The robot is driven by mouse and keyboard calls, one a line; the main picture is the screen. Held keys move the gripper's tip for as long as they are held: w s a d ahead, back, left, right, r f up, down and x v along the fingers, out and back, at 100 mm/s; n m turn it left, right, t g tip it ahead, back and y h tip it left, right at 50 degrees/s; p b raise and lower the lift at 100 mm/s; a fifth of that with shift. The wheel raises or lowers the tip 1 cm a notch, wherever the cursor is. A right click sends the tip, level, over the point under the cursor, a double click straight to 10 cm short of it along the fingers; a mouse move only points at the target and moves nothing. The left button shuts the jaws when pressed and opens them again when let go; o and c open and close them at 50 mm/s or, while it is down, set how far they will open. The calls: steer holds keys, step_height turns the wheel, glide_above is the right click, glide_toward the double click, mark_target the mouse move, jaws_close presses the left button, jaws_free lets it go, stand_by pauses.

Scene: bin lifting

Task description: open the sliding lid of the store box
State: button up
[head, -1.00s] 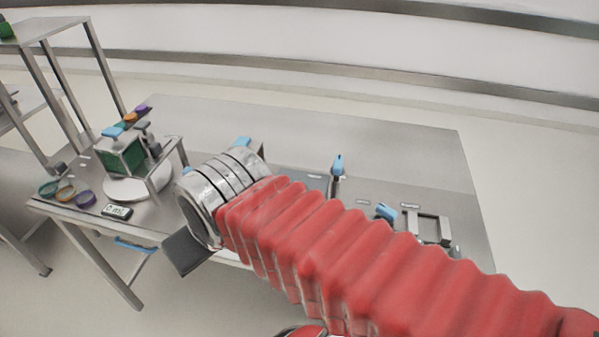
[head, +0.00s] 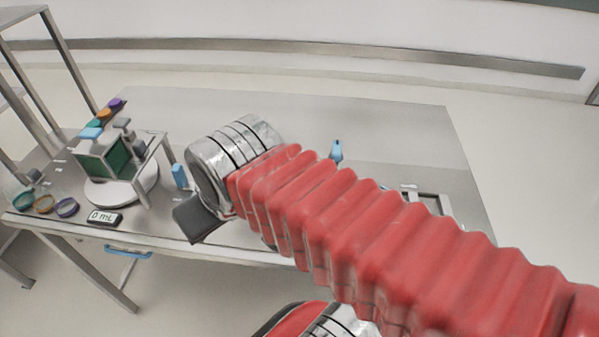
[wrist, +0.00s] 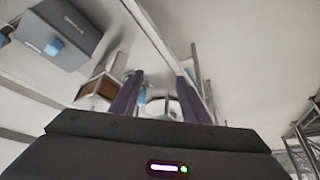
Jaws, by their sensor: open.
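I cannot tell for certain which thing is the store box. A grey box (wrist: 78,28) with a small label and a blue knob (wrist: 53,46) shows at the upper left of the wrist view, and it may be the store box. Its lid state is not clear. My gripper (wrist: 160,98) has two purple fingers spread apart with nothing held between them. The grey box lies to the left of the fingers, apart from them. In the head view my arm and wrist cover the middle of the table, and my fingertips are hidden.
A green box (head: 103,160) stands on a white round plate (head: 135,185) at the table's left. Coloured rings (head: 66,207) and a display (head: 104,217) sit near the front edge. A blue handle (head: 336,152) stands behind my arm. The table's back right (head: 400,135) is clear.

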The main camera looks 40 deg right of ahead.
steer(key=d+r+m+g+y, duration=0.1)
steer(key=d+r+m, duration=0.1)
steer(key=d+m, duration=1.1)
steer(key=s+d+r+m+g+y, duration=0.1)
steer(key=d+r+m, duration=0.2)
steer(key=d+m, duration=1.1)
steer(key=shift+m+y, duration=0.4)
steer(key=shift+m, duration=0.3)
steer(key=shift+s+r, duration=0.1)
steer(key=x, duration=1.4)
steer(key=shift+c, duration=0.6)
